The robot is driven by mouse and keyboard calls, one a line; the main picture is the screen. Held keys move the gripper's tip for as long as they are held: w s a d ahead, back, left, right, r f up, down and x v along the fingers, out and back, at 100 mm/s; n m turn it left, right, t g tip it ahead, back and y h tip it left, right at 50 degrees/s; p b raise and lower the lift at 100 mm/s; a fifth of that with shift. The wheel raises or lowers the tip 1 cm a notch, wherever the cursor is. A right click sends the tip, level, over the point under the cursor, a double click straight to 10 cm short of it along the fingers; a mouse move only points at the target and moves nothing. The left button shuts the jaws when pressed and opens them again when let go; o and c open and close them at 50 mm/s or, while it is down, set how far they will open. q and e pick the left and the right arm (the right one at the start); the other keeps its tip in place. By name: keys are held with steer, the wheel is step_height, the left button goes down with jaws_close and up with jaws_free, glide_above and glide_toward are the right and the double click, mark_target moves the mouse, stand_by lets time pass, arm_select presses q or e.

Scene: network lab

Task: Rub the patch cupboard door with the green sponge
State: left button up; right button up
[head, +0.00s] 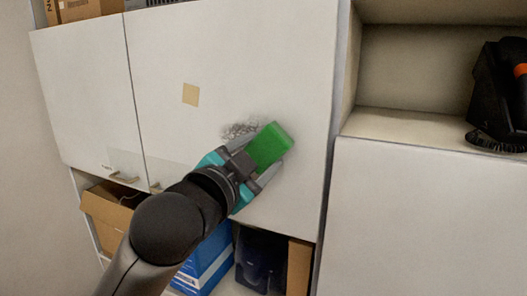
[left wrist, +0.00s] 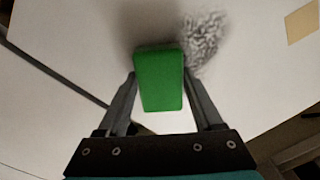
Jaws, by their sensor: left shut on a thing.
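The patch cupboard door (head: 270,60) is a white panel with a dark grey scribbled smudge (head: 240,129) on its lower middle part. The smudge also shows in the left wrist view (left wrist: 203,42), beside the sponge. My left gripper (head: 258,165) is shut on the green sponge (head: 270,146). The sponge is at the door, just below and right of the smudge in the head view, and covers part of that area. In the left wrist view the sponge (left wrist: 160,82) sits between both fingers. I cannot tell whether it touches the door. My right gripper is not in view.
A tan square (head: 191,95) is on the door above the smudge. A second white door (head: 85,85) with a handle is to the left. Below are a cardboard box (head: 108,212) and a blue box (head: 205,262). An open shelf at right holds a black brush-like object (head: 500,95).

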mark_target(218, 127)
arm_select(q)
steer(key=shift+w+a+p, duration=0.3)
steer(key=shift+w+a, duration=0.3)
steer(key=shift+a, duration=1.05)
steer(key=shift+w+a+p, duration=0.3)
steer(key=shift+w+a, duration=0.35)
steer(key=shift+a, duration=1)
steer(key=shift+w+a+p, duration=0.3)
steer(key=shift+w+a, duration=0.3)
steer(key=shift+a, duration=1.05)
steer(key=shift+r, duration=1.4)
steer(key=shift+s+d, duration=0.65)
steer(key=shift+d, duration=1.15)
steer(key=shift+s+d, duration=0.7)
steer(key=shift+d, duration=1.1)
steer(key=shift+s+d, duration=0.65)
steer(key=shift+d, duration=1.15)
steer(key=shift+w+a+f, duration=0.1)
steer(key=shift+w+a, duration=0.55)
steer(key=shift+a, duration=1.15)
steer(key=shift+w+a+r, duration=0.1)
steer(key=shift+w+a, duration=0.55)
steer(key=shift+a, duration=1.15)
steer(key=shift+w+a+f, duration=0.1)
steer(key=shift+w+a, duration=0.55)
steer(key=shift+a, duration=1.15)
steer(key=v, duration=0.6)
steer(key=shift+b+v, duration=0.55)
steer(key=shift+v, duration=0.95)
